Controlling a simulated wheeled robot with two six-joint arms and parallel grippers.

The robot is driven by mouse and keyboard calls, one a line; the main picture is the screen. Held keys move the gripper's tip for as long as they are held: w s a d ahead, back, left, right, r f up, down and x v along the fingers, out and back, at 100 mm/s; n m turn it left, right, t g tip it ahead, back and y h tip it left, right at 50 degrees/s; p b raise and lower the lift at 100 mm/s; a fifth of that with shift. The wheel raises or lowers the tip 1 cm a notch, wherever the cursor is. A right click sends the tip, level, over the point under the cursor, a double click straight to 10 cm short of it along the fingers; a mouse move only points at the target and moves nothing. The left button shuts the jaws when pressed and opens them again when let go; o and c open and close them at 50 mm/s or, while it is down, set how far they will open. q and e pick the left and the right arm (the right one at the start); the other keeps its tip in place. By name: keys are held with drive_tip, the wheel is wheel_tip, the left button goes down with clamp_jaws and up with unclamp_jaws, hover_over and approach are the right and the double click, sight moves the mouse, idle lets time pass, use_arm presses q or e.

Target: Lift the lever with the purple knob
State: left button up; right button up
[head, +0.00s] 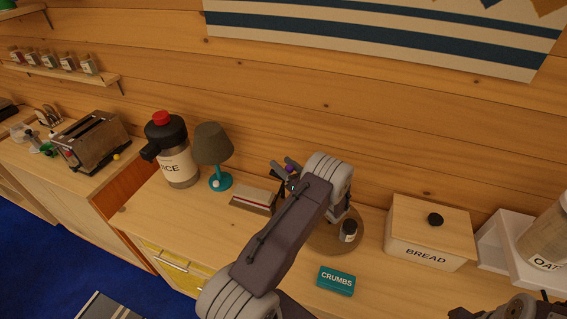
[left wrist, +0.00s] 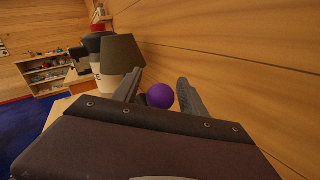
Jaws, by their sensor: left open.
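The purple knob (head: 289,169) shows as a small spot by the wall, largely hidden by my left arm. In the left wrist view the purple knob (left wrist: 160,96) is a round ball between the two finger tips. My left gripper (head: 285,172) is open, with a finger on each side of the knob; its fingers also show in the left wrist view (left wrist: 158,90). A gap shows beside the knob there, and I see no grip on it. The lever's shaft is hidden. Only a part of my right arm shows at the bottom right of the head view.
A teal lamp (head: 221,181) and juice dispenser (head: 178,165) stand left of the gripper. A low pale-and-red item (head: 253,201) lies nearby. A round board (head: 325,240) with a small jar (head: 348,231), a CRUMBS box (head: 336,281) and a BREAD box (head: 425,250) are to the right.

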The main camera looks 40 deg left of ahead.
use_arm(q)
drive_tip(key=shift+c, duration=0.3)
clamp_jaws()
idle(1.1)
